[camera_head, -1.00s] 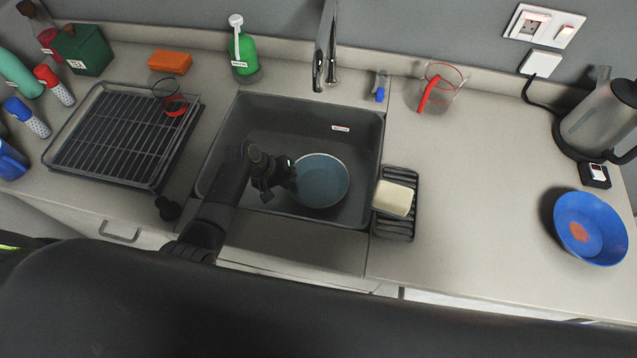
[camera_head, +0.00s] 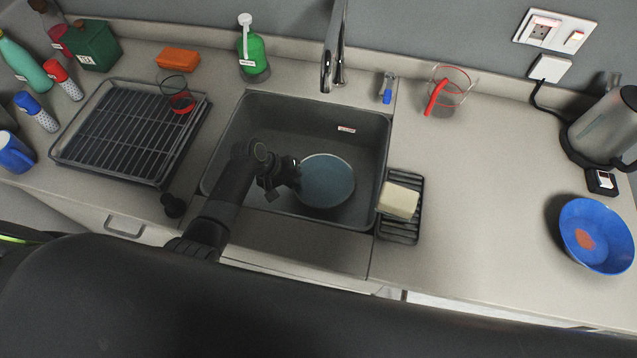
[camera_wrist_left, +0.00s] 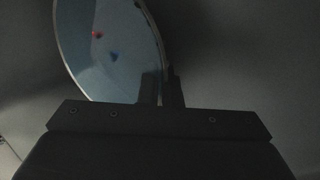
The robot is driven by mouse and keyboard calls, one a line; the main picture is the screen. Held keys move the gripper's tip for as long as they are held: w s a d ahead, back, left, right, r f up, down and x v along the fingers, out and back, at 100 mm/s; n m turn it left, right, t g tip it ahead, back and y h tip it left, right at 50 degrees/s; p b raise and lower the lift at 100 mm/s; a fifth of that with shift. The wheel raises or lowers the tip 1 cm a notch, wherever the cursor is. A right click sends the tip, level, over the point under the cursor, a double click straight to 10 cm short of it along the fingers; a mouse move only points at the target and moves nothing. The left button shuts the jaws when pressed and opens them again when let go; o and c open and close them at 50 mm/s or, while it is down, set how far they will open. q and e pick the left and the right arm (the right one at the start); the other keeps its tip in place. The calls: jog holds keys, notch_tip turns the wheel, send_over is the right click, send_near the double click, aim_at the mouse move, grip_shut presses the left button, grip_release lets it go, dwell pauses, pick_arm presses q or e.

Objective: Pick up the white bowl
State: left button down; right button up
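A round bowl (camera_head: 330,182) with a pale rim and a blue-grey inside sits in the dark sink; no plainly white bowl shows. In the left wrist view the bowl (camera_wrist_left: 105,45) stands at the upper left, with small red and blue spots on its surface. My left gripper (camera_head: 289,172) is at the bowl's left edge. In the left wrist view the gripper's fingers (camera_wrist_left: 160,90) are close together, one on each side of the rim, and look shut on it. The view is dark there. My right gripper is not in view.
The sink (camera_head: 240,135) walls surround the bowl and left gripper. A faucet (camera_head: 334,50) rises behind. A soap rack (camera_head: 412,228) with a soap bar (camera_head: 398,200) is right of the sink. A drying rack (camera_head: 110,150) stands left; a blue bowl (camera_head: 605,215) lies far right.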

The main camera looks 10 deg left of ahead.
pick_arm(q)
jog(key=shift+w+r, duration=0.1)
jog(key=shift+r, duration=0.05)
jog(key=shift+r, duration=4.95)
jog(key=shift+g+y+p, duration=0.7)
jog(key=shift+y+p, duration=1.5)
jog(key=shift+p, duration=0.7)
